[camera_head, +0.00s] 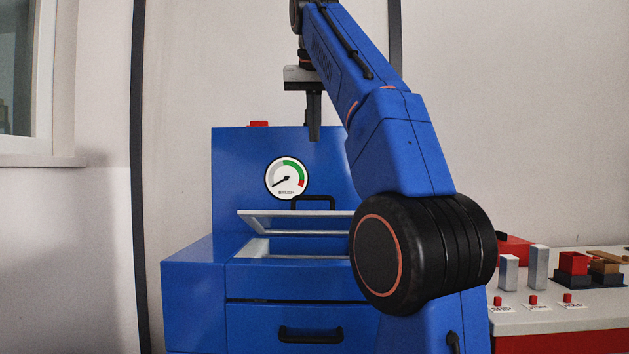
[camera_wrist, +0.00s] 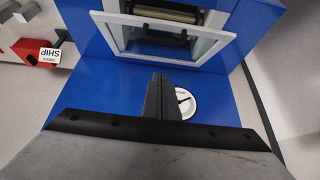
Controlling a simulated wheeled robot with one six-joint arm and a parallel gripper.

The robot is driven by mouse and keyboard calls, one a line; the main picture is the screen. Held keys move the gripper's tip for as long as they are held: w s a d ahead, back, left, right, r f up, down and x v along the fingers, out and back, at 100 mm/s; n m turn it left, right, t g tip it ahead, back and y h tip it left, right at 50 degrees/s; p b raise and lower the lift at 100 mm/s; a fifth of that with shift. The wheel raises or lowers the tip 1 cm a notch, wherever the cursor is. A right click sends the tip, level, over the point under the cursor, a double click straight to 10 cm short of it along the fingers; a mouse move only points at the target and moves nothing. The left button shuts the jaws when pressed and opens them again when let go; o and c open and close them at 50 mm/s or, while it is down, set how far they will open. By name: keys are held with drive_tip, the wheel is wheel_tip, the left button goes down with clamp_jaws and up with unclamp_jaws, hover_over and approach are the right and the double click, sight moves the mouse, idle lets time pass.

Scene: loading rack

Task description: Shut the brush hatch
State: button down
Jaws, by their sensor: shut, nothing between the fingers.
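The brush hatch (camera_head: 290,214) is a pale-framed lid with a black handle (camera_head: 316,199) on the blue machine. It stands raised and tilted above its pale-rimmed opening (camera_head: 255,247), leaving a gap. My arm hides its right end in the head view. In the wrist view the hatch frame (camera_wrist: 108,33) is open, and a roller (camera_wrist: 165,12) shows inside. My gripper (camera_head: 313,138) is shut and empty, pointing down above the hatch and apart from it. Its fingers (camera_wrist: 160,76) also show in the wrist view, near the frame's edge.
A round gauge (camera_head: 287,179) is on the machine's upright panel behind the hatch. A drawer with a black handle (camera_head: 311,334) is below the opening. At right, a bench (camera_head: 560,320) holds grey blocks, red buttons and red and brown pieces. A red SHIP-labelled object (camera_wrist: 30,50) shows in the wrist view.

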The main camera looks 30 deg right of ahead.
hover_over(315, 197)
drive_tip(key=f, duration=0.5)
drive_tip(key=w+f, duration=0.1)
drive_tip(key=f, duration=0.2)
drive_tip(key=shift+d+f, duration=0.2)
drive_tip(key=shift+d, duration=0.1)
drive_tip(key=shift+s+a+f, duration=0.1)
drive_tip(key=shift+s+f, duration=0.05)
drive_tip(key=shift+f, duration=0.3)
drive_tip(key=shift+s+a+f, duration=0.1)
drive_tip(key=shift+s+f, duration=0.05)
drive_tip(key=shift+f, duration=0.3)
drive_tip(key=shift+s+a+f, duration=0.15)
drive_tip(key=shift+f, duration=0.85)
drive_tip(key=shift+s+a+f+t+h, duration=0.1)
drive_tip(key=shift+s+a+f+t, duration=0.15)
drive_tip(key=shift+f, duration=0.2)
drive_tip(key=shift+s+a+f+t+h, duration=0.15)
drive_tip(key=shift+s+f, duration=0.15)
drive_tip(key=shift+f, duration=0.15)
drive_tip(key=shift+s+a+f+t+h, duration=0.1)
drive_tip(key=shift+s+a+f, duration=0.15)
drive_tip(key=shift+f, duration=0.2)
drive_tip(key=f, duration=0.1)
drive_tip(key=s+a+f+t+h, duration=0.1)
drive_tip(key=f, duration=0.1)
drive_tip(key=s+f+t, duration=0.1)
drive_tip(key=f, duration=0.1)
drive_tip(key=shift+s+a, duration=0.1)
drive_tip(key=shift+a, duration=0.05)
